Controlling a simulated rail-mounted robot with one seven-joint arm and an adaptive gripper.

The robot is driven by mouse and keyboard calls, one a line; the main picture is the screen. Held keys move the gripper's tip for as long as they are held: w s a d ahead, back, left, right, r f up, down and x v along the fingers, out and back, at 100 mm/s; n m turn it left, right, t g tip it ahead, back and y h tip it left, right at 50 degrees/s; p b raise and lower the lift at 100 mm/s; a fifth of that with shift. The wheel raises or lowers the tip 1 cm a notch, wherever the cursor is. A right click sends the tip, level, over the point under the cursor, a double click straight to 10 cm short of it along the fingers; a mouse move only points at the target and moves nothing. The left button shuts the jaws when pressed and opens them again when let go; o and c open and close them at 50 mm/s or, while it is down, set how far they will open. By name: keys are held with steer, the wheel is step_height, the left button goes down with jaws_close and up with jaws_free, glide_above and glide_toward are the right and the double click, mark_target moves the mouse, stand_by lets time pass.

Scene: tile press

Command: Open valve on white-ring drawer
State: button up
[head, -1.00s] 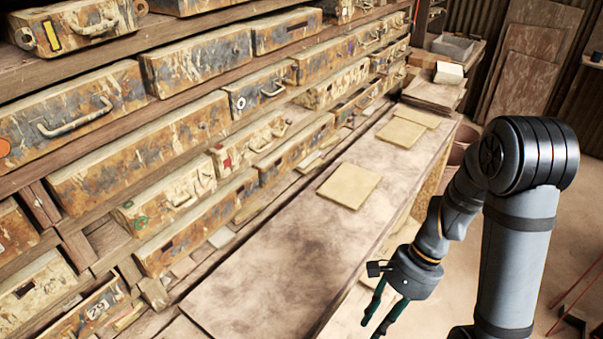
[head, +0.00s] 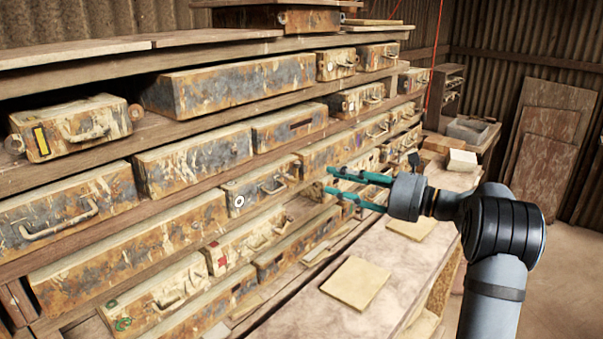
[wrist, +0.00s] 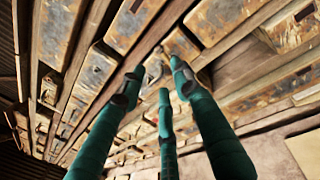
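The white-ring drawer (head: 262,188) sits in the middle row of the rack in the head view. Its rusty, chipped front has a white ring mark at its left end and a curved metal handle (head: 275,185) at its right. I cannot make out a separate valve on it. My gripper (head: 328,182) has teal fingers, points left towards the rack, and appears right of this drawer in the picture. The fingers are spread with nothing between them. In the wrist view the gripper (wrist: 158,77) shows three separated fingers before rusty drawer fronts; I cannot tell which drawers these are.
A drawer with a yellow mark (head: 72,128) sits upper left, and one with a red mark (head: 240,246) is below the white-ring drawer. A workbench (head: 300,312) with a flat tan tile (head: 356,283) runs in front. The floor at right is clear.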

mark_target(297, 171)
steer(key=p+x, duration=0.4)
steer(key=x, duration=0.5)
steer(key=shift+w, duration=0.1)
steer(key=shift+w+a+f+p, duration=0.25)
steer(key=shift+w+a+p, duration=0.1)
steer(key=shift+a, duration=0.15)
steer(key=shift+s, duration=0.1)
steer(key=shift+c, duration=1)
